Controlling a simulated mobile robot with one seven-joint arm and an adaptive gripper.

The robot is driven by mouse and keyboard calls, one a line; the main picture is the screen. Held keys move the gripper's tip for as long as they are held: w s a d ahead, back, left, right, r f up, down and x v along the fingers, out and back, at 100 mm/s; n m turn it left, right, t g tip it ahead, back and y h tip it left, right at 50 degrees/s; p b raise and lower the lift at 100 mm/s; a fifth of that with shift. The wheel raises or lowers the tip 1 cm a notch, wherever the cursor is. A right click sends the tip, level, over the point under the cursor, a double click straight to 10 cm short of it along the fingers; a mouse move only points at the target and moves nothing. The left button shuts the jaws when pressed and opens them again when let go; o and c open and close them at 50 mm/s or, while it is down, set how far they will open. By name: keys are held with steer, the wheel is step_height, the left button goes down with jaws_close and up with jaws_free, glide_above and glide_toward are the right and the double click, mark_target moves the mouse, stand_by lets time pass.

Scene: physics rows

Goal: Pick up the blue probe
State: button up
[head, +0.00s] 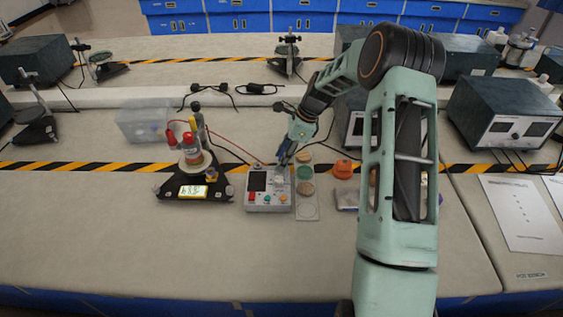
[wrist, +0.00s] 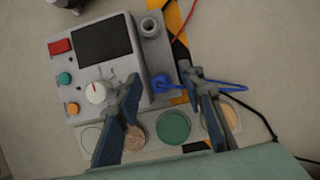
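The blue probe (wrist: 160,83) shows in the wrist view as a small blue plug at the right side of a grey control box (wrist: 105,84), with a blue cable (wrist: 225,86) leading right. I cannot tell whether it sits in a socket. My gripper (wrist: 162,78) is open, its two dark blue fingers apart, with the probe between the fingertips in the picture. No contact is visible. In the head view my gripper (head: 283,160) is over the back right of the control box (head: 256,207), and the probe cannot be made out there.
A plate with coloured discs (head: 306,212) lies right of the box. A black triangular stand (head: 170,190) is at left, an orange object (head: 344,168) at right. A red cable (wrist: 185,22) and a metal post (wrist: 150,27) are close by. The front bench is clear.

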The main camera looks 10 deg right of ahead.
steer(key=shift+a+f, duration=0.1)
steer(key=shift+f, duration=0.1)
jaws_close()
stand_by(0.3)
steer(key=shift+r, duration=0.5)
step_height(320, 180, up, 2)
steer(key=shift+r, duration=0.2)
steer(key=s+a+r+b, duration=0.2)
steer(key=s+a+r, duration=0.1)
steer(key=s+r, duration=0.6)
steer(key=s, duration=0.4)
steer(key=shift+s+r, duration=0.3)
steer(key=shift+r, duration=0.05)
